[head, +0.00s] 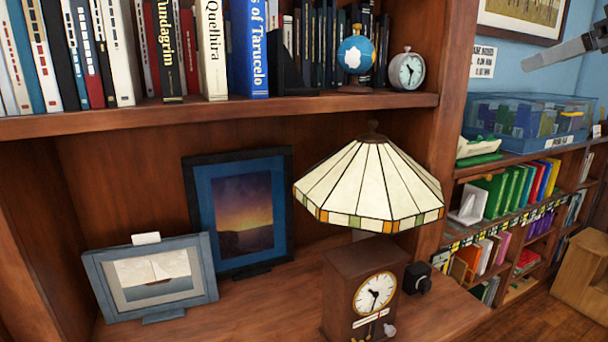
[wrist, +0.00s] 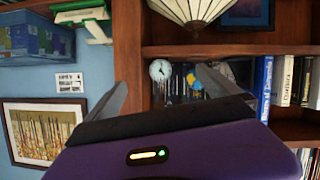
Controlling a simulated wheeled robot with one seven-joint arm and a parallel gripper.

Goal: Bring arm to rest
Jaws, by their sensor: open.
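My gripper (wrist: 161,78) shows in the wrist view with its two grey fingers spread apart and nothing between them. Its purple body fills the bottom of that view. The wrist view is upside down compared with the head view. In the head view only a grey, finger-like part of my gripper (head: 562,48) reaches in at the top right, in front of the blue wall. The rest of my arm is out of view there.
A bookcase shelf (head: 230,113) holds books, a small globe (head: 356,55) and a round clock (head: 407,71). Below stand a stained-glass lamp (head: 370,185), a wooden clock (head: 350,285) and two framed pictures. A blue bin (head: 530,118) tops the low bookcase at right. Floor (head: 530,320) shows at lower right.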

